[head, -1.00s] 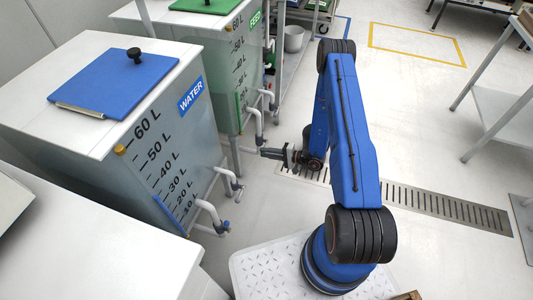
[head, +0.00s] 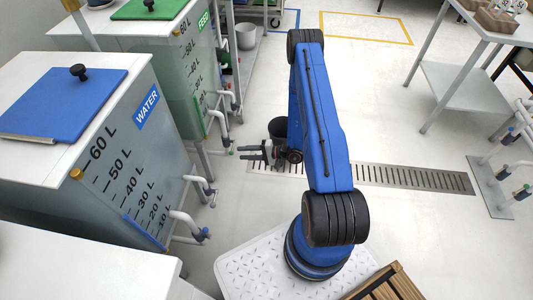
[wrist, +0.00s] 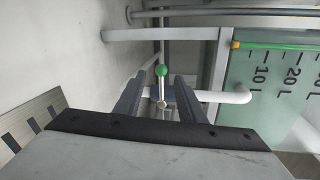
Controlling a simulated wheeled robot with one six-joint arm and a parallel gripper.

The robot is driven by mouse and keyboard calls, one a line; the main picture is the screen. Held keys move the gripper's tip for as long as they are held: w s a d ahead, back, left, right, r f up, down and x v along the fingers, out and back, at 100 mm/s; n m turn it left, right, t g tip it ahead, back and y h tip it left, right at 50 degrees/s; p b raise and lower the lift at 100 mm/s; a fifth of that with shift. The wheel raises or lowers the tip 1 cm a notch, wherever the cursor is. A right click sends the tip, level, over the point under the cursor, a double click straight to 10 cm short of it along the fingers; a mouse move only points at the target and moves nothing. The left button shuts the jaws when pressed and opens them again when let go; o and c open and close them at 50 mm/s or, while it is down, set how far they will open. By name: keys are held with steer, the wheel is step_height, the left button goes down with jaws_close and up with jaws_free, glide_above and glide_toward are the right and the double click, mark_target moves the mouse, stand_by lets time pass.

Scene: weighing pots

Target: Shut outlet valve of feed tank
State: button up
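The feed tank (head: 178,70) stands at upper left in the head view, with a green FEED label (head: 203,20) and litre marks. Its wall also shows at right in the wrist view (wrist: 262,85). A valve lever with a green ball knob (wrist: 161,70) stands by a white pipe (wrist: 228,97), upright in the wrist picture; whether it is open or shut I cannot tell. My gripper (head: 240,153) is open and empty, pointing left at the tank's pipes. In the wrist view its two fingers (wrist: 160,82) flank the knob, apparently without touching.
The water tank (head: 128,180), with a blue lid (head: 60,103) and its own outlet pipes (head: 190,225), stands nearer. A floor drain grate (head: 410,177) runs right. A wooden crate (head: 385,285) is at lower right.

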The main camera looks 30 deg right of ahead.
steer(key=v, duration=1.2)
steer(key=shift+s, duration=0.15)
steer(key=shift+d, duration=0.1)
steer(key=shift+r, duration=0.15)
steer(key=s+a+r+n+g, duration=0.2)
steer(key=a+r+n+g, duration=0.15)
steer(key=r, duration=0.65)
steer(key=s+a+r+n+g+h, duration=0.1)
steer(key=s+a+r+n+g, duration=0.2)
steer(key=r, duration=0.8)
steer(key=a+r+n+g, duration=0.1)
steer(key=a+r+g, duration=0.25)
steer(key=r, duration=0.65)
steer(key=s+r+n+t+h, duration=0.1)
steer(key=s+r+t+h, duration=0.4)
steer(key=s+r+h, duration=0.6)
steer(key=s+r, duration=1.1)
steer(key=shift+d+r+n+t+h, duration=0.2)
steer(key=shift+n+t+h, duration=0.1)
steer(key=shift+n+h, duration=0.1)
